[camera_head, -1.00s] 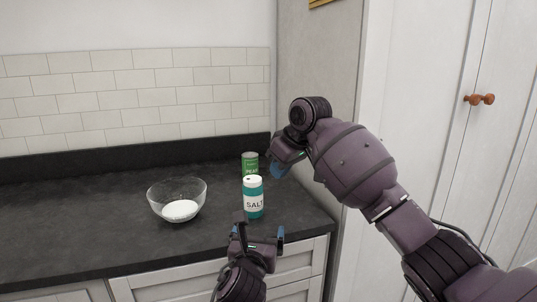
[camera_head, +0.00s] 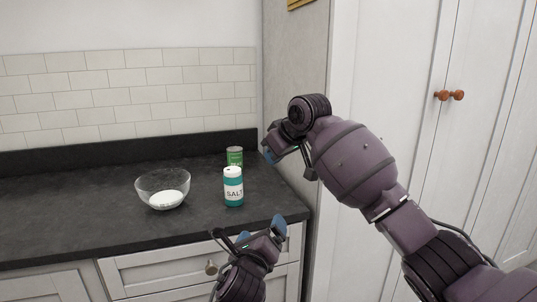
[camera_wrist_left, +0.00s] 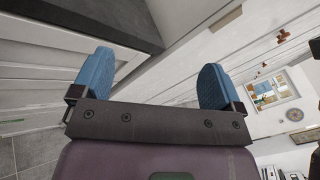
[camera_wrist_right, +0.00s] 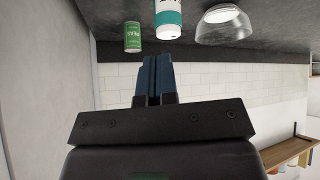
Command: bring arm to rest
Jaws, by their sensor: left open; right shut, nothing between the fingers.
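My right gripper (camera_head: 268,156) is up at the right end of the counter, beside the green can and apart from it. In the right wrist view its blue fingers (camera_wrist_right: 153,76) are together with nothing between them. My left gripper (camera_head: 246,231) is low in front of the counter's front edge. In the left wrist view its fingers (camera_wrist_left: 155,82) are wide apart and empty. A teal salt container (camera_head: 233,188) with a white lid stands upright on the counter. It also shows in the right wrist view (camera_wrist_right: 168,18).
A green can (camera_head: 235,157) stands behind the salt. A glass bowl (camera_head: 147,184) with white contents is left of it on the dark counter (camera_head: 70,205). Drawers with a knob (camera_head: 211,267) lie below the counter edge. A tall white cabinet (camera_head: 395,120) stands at right.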

